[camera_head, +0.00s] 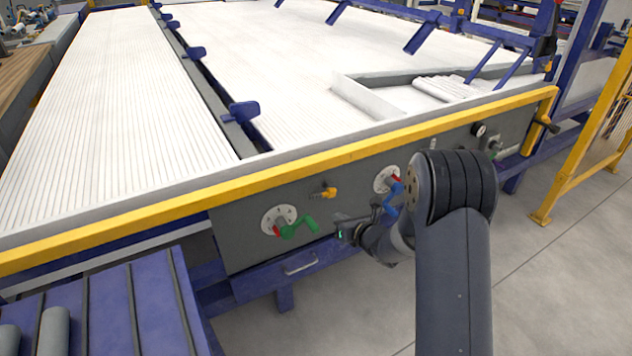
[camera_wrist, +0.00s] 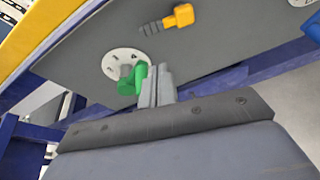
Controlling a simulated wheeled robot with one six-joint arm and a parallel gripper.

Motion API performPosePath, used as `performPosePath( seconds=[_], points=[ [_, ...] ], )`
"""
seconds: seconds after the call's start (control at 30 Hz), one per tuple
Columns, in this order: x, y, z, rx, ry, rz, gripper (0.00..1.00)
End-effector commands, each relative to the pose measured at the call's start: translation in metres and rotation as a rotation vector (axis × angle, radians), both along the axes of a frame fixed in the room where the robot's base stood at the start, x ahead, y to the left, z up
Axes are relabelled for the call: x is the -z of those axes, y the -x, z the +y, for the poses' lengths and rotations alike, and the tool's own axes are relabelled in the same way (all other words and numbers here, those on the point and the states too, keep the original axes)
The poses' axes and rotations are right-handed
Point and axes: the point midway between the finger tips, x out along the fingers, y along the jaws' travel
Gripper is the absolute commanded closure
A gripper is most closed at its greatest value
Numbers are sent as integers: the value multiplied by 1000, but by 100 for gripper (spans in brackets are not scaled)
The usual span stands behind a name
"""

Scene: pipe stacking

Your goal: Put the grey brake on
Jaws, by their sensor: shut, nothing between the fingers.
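No part in view is clearly the grey brake; small fittings on the grey front panel (camera_head: 240,250) are too small to tell apart. A green handle (camera_head: 298,227) sits on a round white dial with a red mark at the panel's left. My gripper (camera_head: 342,232) is shut and empty, just right of this handle. In the wrist view, the shut fingers (camera_wrist: 158,88) are right beside the green handle (camera_wrist: 132,78); I cannot tell whether they touch. A yellow handle (camera_head: 328,193) is above. A blue handle (camera_head: 392,193) on another dial is partly hidden by my arm.
A yellow rail (camera_head: 300,160) runs along the panel's top edge. A black lever (camera_head: 545,125) is at its right end. A drawer-like handle (camera_head: 300,265) is below. A blue rack (camera_head: 100,300) with grey pipes is at lower left. Bare floor (camera_head: 350,310) lies in front.

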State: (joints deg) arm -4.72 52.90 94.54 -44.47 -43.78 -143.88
Motion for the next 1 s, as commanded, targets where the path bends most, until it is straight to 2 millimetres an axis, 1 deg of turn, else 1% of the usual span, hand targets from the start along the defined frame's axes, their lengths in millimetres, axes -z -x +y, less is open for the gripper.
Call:
performPosePath(
  seconds=[0.03, 0.17, 0.27, 0.6, 0.7, 0.83, 1.0],
  points=[
    [-3, -1, 3, -21, 8, -15, 100],
    [-1, -5, 8, -44, 14, -35, 100],
    [3, -11, 13, -46, 15, -36, 100],
    [21, -53, 45, -44, 15, -35, 100],
    [25, -63, 53, -44, 13, -34, 100],
    [29, -72, 59, -43, 14, -33, 100],
    [31, -77, 63, -42, 14, -34, 100]
  ],
)
